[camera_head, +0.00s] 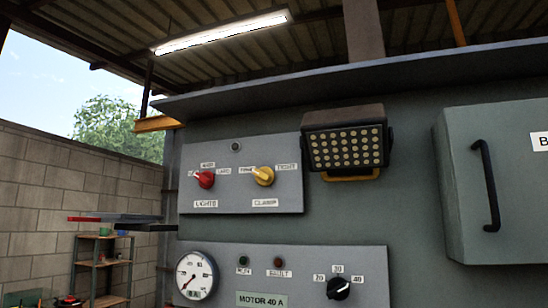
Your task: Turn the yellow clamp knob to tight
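The yellow clamp knob (264,176) is on the right half of the upper grey control panel (235,195), above a label reading CLAMP (265,203). Its narrow end seems to point up and left, toward a small label (247,169) that it partly covers. Another small label (286,167) sits to its upper right and seems to read TIGHT, but the print is small. Nothing touches the knob. Neither gripper is in view.
A red LIGHTS knob (205,180) is left of the yellow one. A lamp (344,147) juts out at right. Below are a gauge (197,276) and black knob (338,288). A handled cabinet (500,180) is far right. A flat red-and-grey object (110,218) sticks out left.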

